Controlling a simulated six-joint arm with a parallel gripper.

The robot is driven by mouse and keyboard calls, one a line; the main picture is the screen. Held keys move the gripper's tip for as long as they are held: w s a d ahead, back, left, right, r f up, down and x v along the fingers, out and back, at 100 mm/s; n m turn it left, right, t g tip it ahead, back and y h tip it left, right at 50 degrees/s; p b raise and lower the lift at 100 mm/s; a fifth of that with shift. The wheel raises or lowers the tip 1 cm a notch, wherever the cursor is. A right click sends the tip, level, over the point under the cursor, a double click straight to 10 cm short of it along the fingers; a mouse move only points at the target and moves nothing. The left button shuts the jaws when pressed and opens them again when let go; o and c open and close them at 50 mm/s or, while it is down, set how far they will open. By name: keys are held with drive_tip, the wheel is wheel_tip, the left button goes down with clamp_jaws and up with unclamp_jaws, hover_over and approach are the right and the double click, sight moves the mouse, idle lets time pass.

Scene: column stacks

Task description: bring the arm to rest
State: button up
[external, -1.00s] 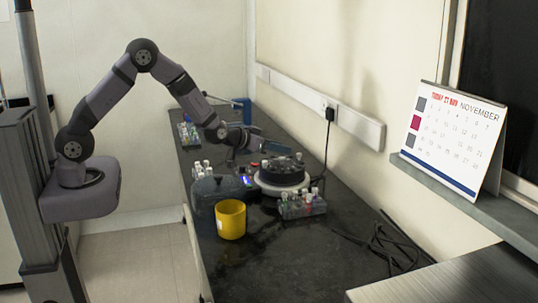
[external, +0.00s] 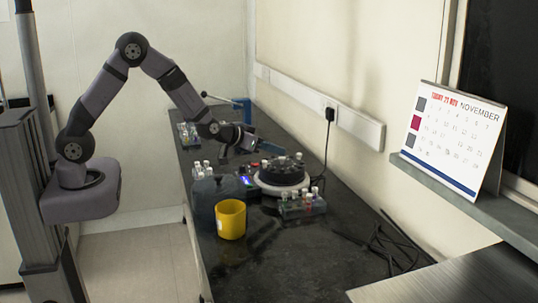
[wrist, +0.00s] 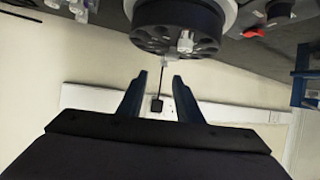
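My gripper (external: 262,141) hangs above the bench, behind and above the round black rotor (external: 282,172), apart from it. In the wrist view my gripper (wrist: 160,82) shows two dark blue fingers spread apart with nothing between them. The rotor (wrist: 178,28) is at the top of that view, beyond the fingertips, with a pale tube standing in it. My arm is bent, its elbow raised high at the left of the external view.
The dark bench (external: 290,260) carries a yellow cup (external: 231,221), a front tube rack (external: 302,207) and a dark grey container (external: 209,200). A blue item (external: 243,108) stands at the back. A plug with cable (external: 329,114) is on the wall. The bench front is mostly clear.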

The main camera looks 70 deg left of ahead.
drive_tip(key=s+d+g+h, duration=0.1)
drive_tip(key=s+d+g, duration=0.1)
drive_tip(key=s, duration=0.4)
drive_tip(key=s+d+g+h, duration=0.2)
drive_tip(key=s+d+g, duration=0.1)
drive_tip(key=s, duration=0.3)
drive_tip(key=s+d+m+g+h, duration=0.1)
drive_tip(key=s+d+g, duration=0.1)
drive_tip(key=s, duration=0.4)
drive_tip(key=shift+s+d+r+g, duration=0.25)
drive_tip(key=shift+s+d+g, duration=0.15)
drive_tip(key=shift+d, duration=0.2)
drive_tip(key=s+f+m+g+p, duration=0.1)
drive_tip(key=s+g, duration=0.1)
drive_tip(key=s, duration=0.7)
drive_tip(key=s+f+m+g+p, duration=0.1)
drive_tip(key=s+g, duration=0.1)
drive_tip(key=s, duration=0.7)
drive_tip(key=shift+s+d+f+m, duration=0.15)
drive_tip(key=shift+d+f+m, duration=0.15)
drive_tip(key=shift+d+f, duration=0.05)
